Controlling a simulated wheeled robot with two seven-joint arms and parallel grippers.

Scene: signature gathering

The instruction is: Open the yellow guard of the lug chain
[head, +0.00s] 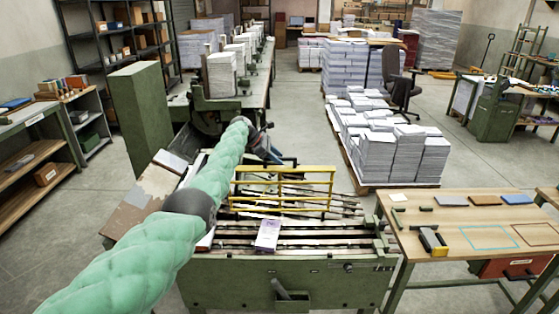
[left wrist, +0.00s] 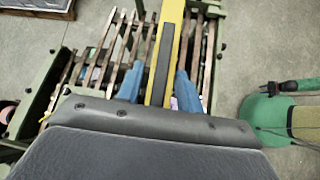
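The yellow guard (head: 284,190) is a barred frame over the lug chain (head: 310,232), on the green machine in the middle of the head view. It stands over the rails, and its far part is partly hidden by my left arm. My left gripper (head: 268,152) is at the guard's far left side. In the left wrist view, its blue fingers (left wrist: 160,80) are apart, one on each side of a yellow bar with a dark strip (left wrist: 163,60). I cannot tell whether they touch it. My right gripper is not in view.
A purple-and-white signature (head: 267,235) lies on the chain. A wooden table (head: 455,225) with small tools stands to the right. Paper stacks on a pallet (head: 395,145) stand behind it. A green cabinet (head: 143,115) stands back left. Floor shows free on the left.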

